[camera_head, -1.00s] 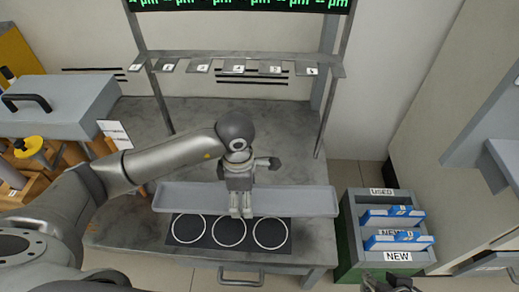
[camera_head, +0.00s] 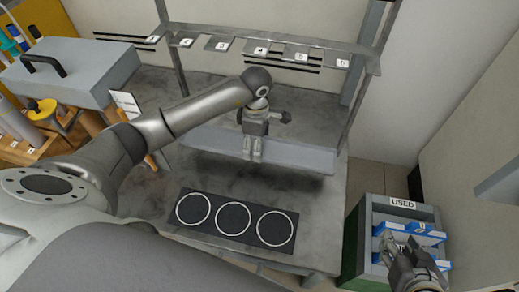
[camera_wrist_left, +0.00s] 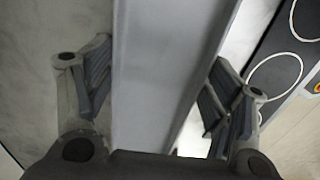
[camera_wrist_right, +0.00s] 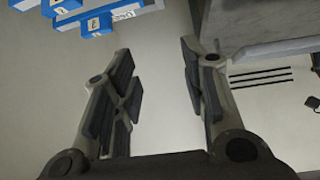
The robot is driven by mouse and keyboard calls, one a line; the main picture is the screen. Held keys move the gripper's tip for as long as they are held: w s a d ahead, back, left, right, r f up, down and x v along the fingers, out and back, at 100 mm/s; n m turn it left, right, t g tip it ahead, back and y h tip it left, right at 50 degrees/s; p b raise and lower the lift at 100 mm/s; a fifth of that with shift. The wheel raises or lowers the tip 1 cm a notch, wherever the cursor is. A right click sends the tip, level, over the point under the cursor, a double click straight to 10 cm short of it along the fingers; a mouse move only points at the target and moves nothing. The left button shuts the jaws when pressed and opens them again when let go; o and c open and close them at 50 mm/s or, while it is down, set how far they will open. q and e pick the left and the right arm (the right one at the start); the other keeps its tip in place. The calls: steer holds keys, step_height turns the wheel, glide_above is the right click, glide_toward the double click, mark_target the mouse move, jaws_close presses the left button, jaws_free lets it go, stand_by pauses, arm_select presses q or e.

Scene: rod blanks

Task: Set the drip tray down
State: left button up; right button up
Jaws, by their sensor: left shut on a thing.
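The drip tray (camera_head: 305,157) is a long, shallow grey tray over the back half of the worktable. A dark shadow lies on the table along its front edge, so it seems a little above the surface. My left gripper (camera_head: 253,158) is shut on the tray near its middle and hides part of it. In the left wrist view the tray (camera_wrist_left: 165,70) runs between the two fingers (camera_wrist_left: 155,90). My right gripper (camera_head: 400,240) is open and empty in front of the green bin; its fingers (camera_wrist_right: 158,75) stand apart in the right wrist view.
A dark pad with three white rings (camera_head: 233,217) lies at the table's front. A numbered shelf (camera_head: 270,50) spans the back. A grey case (camera_head: 70,75) stands at left. The green bin (camera_head: 357,245) holds blue items at right. Bare table (camera_head: 165,190) lies between pad and tray.

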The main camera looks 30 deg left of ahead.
arm_select(q)
steer(key=w+f, duration=0.1)
steer(key=w+f+b, duration=0.1)
steer(key=f, duration=0.1)
steer(key=shift+w+a, duration=0.3)
steer(key=shift+w, duration=0.05)
steer(key=shift+w+f, duration=0.15)
steer(key=shift+f, duration=0.15)
step_height(320, 180, down, 3)
steer(key=shift+w+r+b, duration=0.1)
steer(key=shift+w+b, duration=0.05)
steer(key=shift+b, duration=0.55)
steer(key=shift+a+f, duration=0.1)
steer(key=shift+f, duration=0.15)
arm_select(e)
steer(key=w+a+r+t+y, duration=0.2)
steer(key=w+r+t, duration=0.4)
steer(key=r, duration=0.5)
steer(key=shift+w+a+t, duration=0.2)
steer(key=shift+a+t, duration=0.45)
steer(key=shift+t, duration=0.05)
arm_select(q)
steer(key=shift+f, duration=0.1)
arm_select(e)
steer(key=shift+r, duration=0.2)
arm_select(q)
steer(key=o, duration=1.2)
arm_select(e)
steer(key=shift+r, duration=0.15)
